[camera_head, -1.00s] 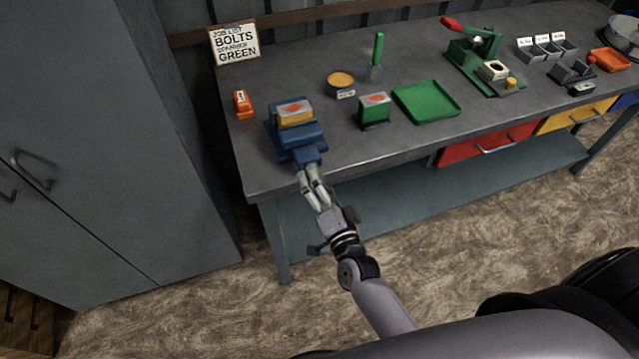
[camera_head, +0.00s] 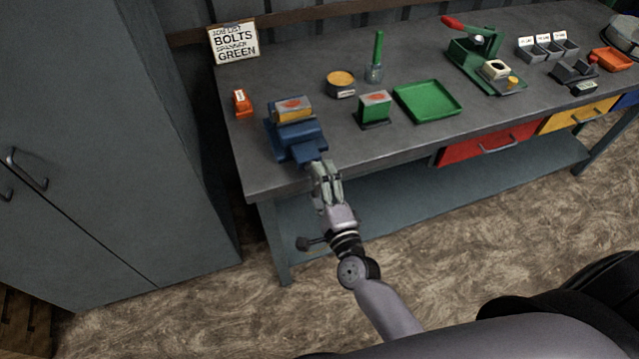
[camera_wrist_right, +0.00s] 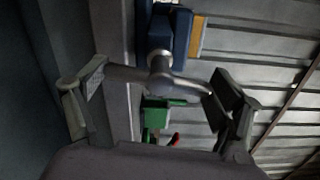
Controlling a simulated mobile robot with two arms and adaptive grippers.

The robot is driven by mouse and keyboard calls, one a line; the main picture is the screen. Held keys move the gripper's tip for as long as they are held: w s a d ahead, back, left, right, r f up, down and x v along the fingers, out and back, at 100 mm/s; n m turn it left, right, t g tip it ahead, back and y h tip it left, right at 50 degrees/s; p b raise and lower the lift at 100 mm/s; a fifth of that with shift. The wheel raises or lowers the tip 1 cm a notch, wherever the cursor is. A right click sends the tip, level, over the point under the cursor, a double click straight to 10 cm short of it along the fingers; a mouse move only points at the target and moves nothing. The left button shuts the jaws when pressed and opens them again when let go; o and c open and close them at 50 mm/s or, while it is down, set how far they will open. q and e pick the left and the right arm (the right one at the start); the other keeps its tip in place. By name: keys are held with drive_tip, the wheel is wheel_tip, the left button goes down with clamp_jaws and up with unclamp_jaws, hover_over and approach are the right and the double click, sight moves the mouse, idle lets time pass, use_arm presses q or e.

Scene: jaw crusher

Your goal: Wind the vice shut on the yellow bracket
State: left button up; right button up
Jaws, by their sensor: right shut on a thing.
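The blue vice (camera_head: 300,146) stands at the front left of the bench. The yellow bracket (camera_head: 292,114), with a reddish patch on its grey top, sits at the vice's jaws; I cannot tell whether both jaws touch it. My right gripper (camera_head: 322,178) is at the vice's front end, beyond the bench edge. In the right wrist view, the metal vice handle (camera_wrist_right: 135,75) spans between the fingers of my right gripper (camera_wrist_right: 155,86), which are shut on it. The vice (camera_wrist_right: 181,32) and an edge of the yellow bracket (camera_wrist_right: 197,36) show beyond. My left gripper is out of view.
A green block (camera_head: 375,107) on a dark base and a green tray (camera_head: 428,100) stand right of the vice. An orange item (camera_head: 242,103) is at its left. A round tin (camera_head: 341,83) stands behind. A tall grey cabinet (camera_head: 110,150) stands left of the bench.

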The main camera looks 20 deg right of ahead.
idle(0.5)
drive_tip(key=o, duration=1)
drive_tip(key=shift+s, duration=0.1)
drive_tip(key=s, duration=1.2)
drive_tip(key=shift+d, duration=0.25)
drive_tip(key=shift+w, duration=0.1)
